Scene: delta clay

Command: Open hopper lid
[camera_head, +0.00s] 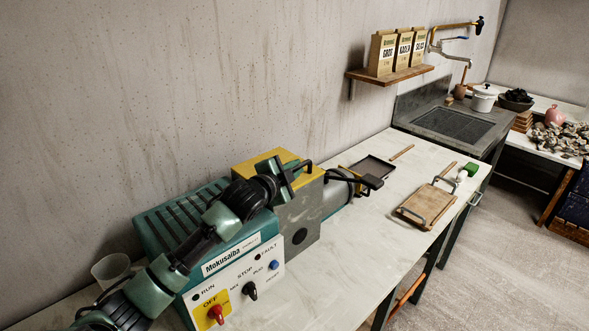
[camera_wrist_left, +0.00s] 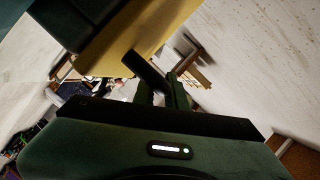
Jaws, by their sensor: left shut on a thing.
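The hopper is a grey box (camera_head: 304,228) on the teal machine, with a yellow lid (camera_head: 244,170) lying over its top. A black bar handle (camera_head: 304,166) stands at the lid's right side. My left gripper (camera_head: 292,171) is at the handle, above the lid, and shut on it. In the left wrist view the black handle (camera_wrist_left: 146,68) runs into the fingers (camera_wrist_left: 165,92), beside the yellow lid (camera_wrist_left: 140,38). My arm and gripper hide part of the lid. My right gripper is not in view.
The teal machine's white control panel (camera_head: 233,280) has a red knob, a black knob and a blue button. A black lever (camera_head: 368,181) sticks out right of the hopper. A dark tray (camera_head: 373,170) and a wooden board (camera_head: 426,205) lie farther right. A clear cup (camera_head: 110,268) stands left.

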